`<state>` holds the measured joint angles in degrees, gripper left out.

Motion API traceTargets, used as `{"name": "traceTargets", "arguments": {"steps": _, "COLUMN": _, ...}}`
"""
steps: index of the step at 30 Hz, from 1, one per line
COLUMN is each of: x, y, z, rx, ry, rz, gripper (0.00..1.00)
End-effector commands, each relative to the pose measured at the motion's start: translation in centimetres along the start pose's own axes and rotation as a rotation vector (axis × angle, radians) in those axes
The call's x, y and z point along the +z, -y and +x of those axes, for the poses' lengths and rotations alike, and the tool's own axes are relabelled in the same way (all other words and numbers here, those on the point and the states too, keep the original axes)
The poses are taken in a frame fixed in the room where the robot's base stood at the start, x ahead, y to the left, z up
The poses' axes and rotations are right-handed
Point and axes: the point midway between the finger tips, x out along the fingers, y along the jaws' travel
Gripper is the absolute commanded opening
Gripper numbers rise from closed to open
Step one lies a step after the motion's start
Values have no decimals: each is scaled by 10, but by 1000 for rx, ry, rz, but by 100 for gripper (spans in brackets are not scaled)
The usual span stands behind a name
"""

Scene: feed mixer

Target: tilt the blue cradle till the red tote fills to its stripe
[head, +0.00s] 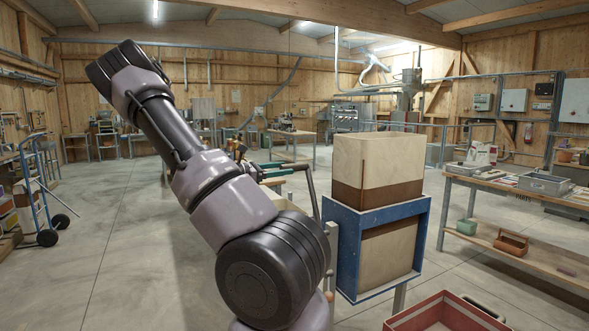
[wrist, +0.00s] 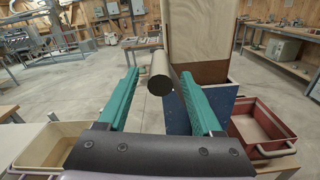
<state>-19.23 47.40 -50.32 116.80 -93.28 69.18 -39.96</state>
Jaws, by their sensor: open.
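The blue cradle (head: 345,240) holds a tall pale wooden bin (head: 375,155) with a dark brown lower band. Both look upright. A lever (head: 309,178) rises at the cradle's left; its dark round grip (wrist: 159,73) shows end-on in the wrist view. My gripper (head: 277,173) is open beside the lever. In the wrist view its teal fingers stand on either side of the grip, with gaps showing and no clear contact. The red tote (head: 435,310) sits low at the cradle's right, cut off by the frame; it also shows in the wrist view (wrist: 262,125).
A cream tote (wrist: 45,145) lies left of my gripper in the wrist view. A workbench (head: 520,190) with boxes and tools stands at the right. A blue hand truck (head: 40,190) is at the far left. The concrete floor (head: 120,240) at left is clear.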

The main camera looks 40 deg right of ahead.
Motion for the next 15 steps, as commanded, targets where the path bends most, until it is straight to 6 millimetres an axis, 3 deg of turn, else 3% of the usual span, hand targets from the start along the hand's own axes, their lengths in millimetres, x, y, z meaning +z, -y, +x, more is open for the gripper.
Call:
{"name": "traceTargets", "arguments": {"steps": 6, "x": 0, "y": 0, "z": 37, "rx": -2, "ry": 0, "rz": 1, "gripper": 67}}
{"name": "traceTargets", "arguments": {"steps": 15, "x": 0, "y": 0, "z": 52, "rx": 1, "ry": -1, "rz": 1, "gripper": 67}}
